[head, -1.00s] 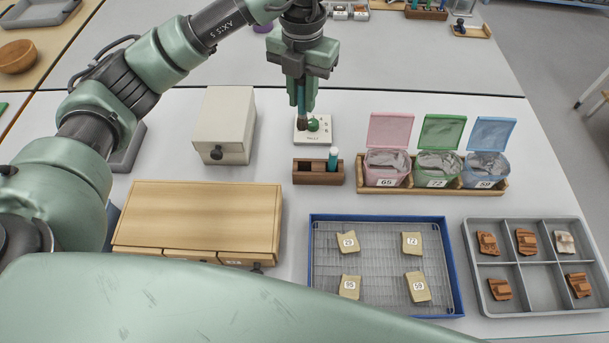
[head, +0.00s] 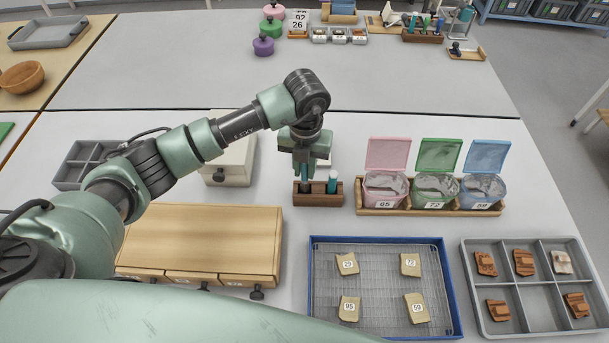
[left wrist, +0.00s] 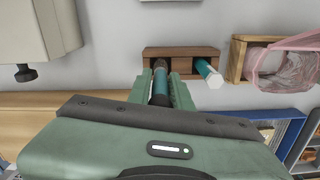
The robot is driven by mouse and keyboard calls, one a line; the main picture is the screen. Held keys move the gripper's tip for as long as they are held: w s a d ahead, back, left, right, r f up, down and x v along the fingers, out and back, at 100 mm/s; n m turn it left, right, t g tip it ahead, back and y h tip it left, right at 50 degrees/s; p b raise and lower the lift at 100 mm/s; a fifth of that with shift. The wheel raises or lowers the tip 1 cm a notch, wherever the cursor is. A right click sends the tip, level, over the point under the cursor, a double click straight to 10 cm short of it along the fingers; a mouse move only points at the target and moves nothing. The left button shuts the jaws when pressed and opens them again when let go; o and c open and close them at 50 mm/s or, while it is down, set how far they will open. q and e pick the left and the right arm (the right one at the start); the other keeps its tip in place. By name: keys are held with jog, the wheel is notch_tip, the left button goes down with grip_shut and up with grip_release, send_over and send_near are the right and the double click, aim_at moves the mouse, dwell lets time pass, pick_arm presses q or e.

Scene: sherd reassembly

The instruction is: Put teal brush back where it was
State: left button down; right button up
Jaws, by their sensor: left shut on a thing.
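My left gripper (head: 305,178) points down and is shut on the teal brush (head: 306,171). The brush is upright, with its dark end lowest, at the left part of the small wooden holder (head: 325,200). The left wrist view shows the brush (left wrist: 160,84) between the fingers (left wrist: 160,92), its dark end over the holder's (left wrist: 190,52) left compartment. I cannot tell how far down inside it is. Another teal-handled tool (head: 332,183) stands in the holder's right part. My right gripper is out of view.
Right of the holder, a wooden rack (head: 400,211) carries pink, green and blue lidded bins. A beige box (head: 232,168) stands to the left, partly behind my arm. A wooden drawer cabinet (head: 205,235) and a blue-rimmed wire tray (head: 452,290) are nearer.

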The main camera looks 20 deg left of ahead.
aim_at(304, 179)
pick_arm(q)
notch_tip(304, 179, down, 4)
jog(key=shift+s+r+p, duration=0.1)
jog(key=shift+r+p, duration=0.05)
jog(key=shift+p, duration=0.15)
jog(key=shift+f, duration=0.25)
jog(key=shift+f, duration=0.2)
jog(key=c, duration=1.3)
grip_release()
jog(key=shift+r, duration=0.1)
